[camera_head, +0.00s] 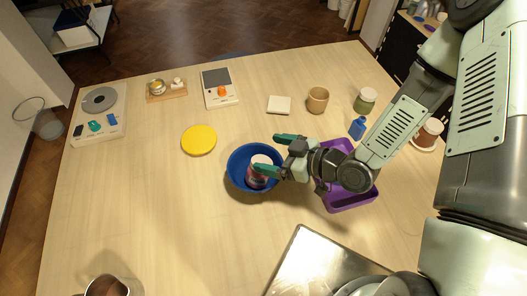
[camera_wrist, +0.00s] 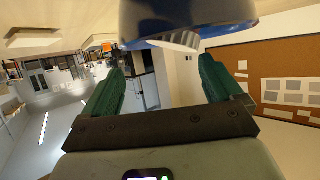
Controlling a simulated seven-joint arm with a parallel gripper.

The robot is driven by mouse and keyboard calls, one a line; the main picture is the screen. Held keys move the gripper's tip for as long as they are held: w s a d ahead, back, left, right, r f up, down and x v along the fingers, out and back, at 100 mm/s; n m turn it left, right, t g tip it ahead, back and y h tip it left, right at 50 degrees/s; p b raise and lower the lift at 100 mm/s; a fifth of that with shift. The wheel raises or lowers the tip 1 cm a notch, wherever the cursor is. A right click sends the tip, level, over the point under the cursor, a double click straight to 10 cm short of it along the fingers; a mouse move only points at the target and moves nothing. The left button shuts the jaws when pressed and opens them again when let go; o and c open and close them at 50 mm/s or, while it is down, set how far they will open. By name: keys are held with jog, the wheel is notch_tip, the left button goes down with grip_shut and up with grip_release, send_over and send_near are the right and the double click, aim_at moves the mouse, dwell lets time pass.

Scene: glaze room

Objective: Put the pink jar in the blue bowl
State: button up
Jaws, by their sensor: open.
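The blue bowl (camera_head: 236,163) stands near the middle of the table in the head view. The pink jar (camera_head: 256,183), with a pale lid, is inside it, and a green finger crosses in front of it. My gripper (camera_head: 266,153) is open at the bowl's right side, with one finger by the jar and the other beyond the bowl's far right rim. Whether the finger touches the jar is unclear. In the wrist view my gripper (camera_wrist: 160,80) shows both fingers spread, with a dark, blue-edged rounded shape above them that I cannot identify for sure.
A purple tray (camera_head: 350,203) lies under my wrist, with a blue bottle (camera_head: 357,127) behind it. A yellow disc (camera_head: 199,140) lies left of the bowl. A metal tray (camera_head: 312,258) is at the front. The table left of the bowl is largely clear.

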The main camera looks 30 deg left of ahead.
jog(key=v, duration=0.8)
jog(key=shift+d+r, duration=0.15)
jog(key=shift+d, duration=0.15)
jog(key=shift+w, duration=0.1)
jog(key=w+d+r+m+t+h, duration=0.2)
jog(key=w+d+r+t+h, duration=0.15)
jog(key=w+d+h, duration=0.45)
jog(key=w+d+r+m+t+h, duration=0.2)
jog(key=d+r+m, duration=0.1)
jog(key=d+r, duration=0.3)
jog(key=w+d+r+m+t+h, duration=0.2)
jog(key=w+d+r+m+h, duration=0.15)
jog(key=r, duration=0.45)
jog(key=s+d+r+m+g, duration=0.1)
jog(key=s+r+m, duration=0.3)
jog(key=s+r, duration=0.3)
jog(key=s+d+r+m+g, duration=0.1)
jog(key=s+r+m, duration=0.4)
jog(key=s, duration=0.7)
notch_tip(320, 180, up, 3)
jog(key=shift+s+d+f, duration=0.2)
jog(key=shift+s+d, duration=0.2)
